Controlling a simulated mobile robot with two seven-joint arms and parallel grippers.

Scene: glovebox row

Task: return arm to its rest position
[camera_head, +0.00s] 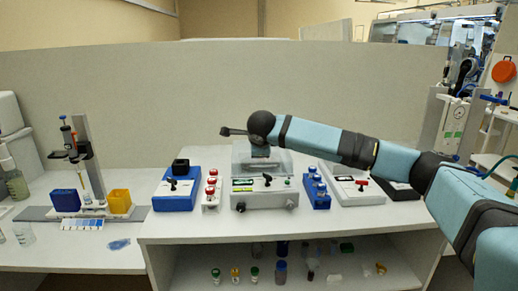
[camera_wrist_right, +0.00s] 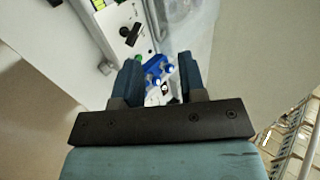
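My right arm (camera_head: 325,141), light blue with dark joints, reaches in from the right in the head view and stretches across above the bench. Its far end hangs over the grey-white device (camera_head: 265,191) in the middle, with a dark finger-like part (camera_head: 234,132) pointing left. In the right wrist view the right gripper (camera_wrist_right: 160,68) has its two dark blue fingers apart. My left gripper is in neither view.
A blue device (camera_head: 177,192), a red-capped vial rack (camera_head: 212,190), a blue vial rack (camera_head: 316,188) and a white device with a red lever (camera_head: 354,187) line the bench. A grey partition (camera_head: 130,90) stands behind. Bottles sit on the shelf below. A stand (camera_head: 83,150) is left.

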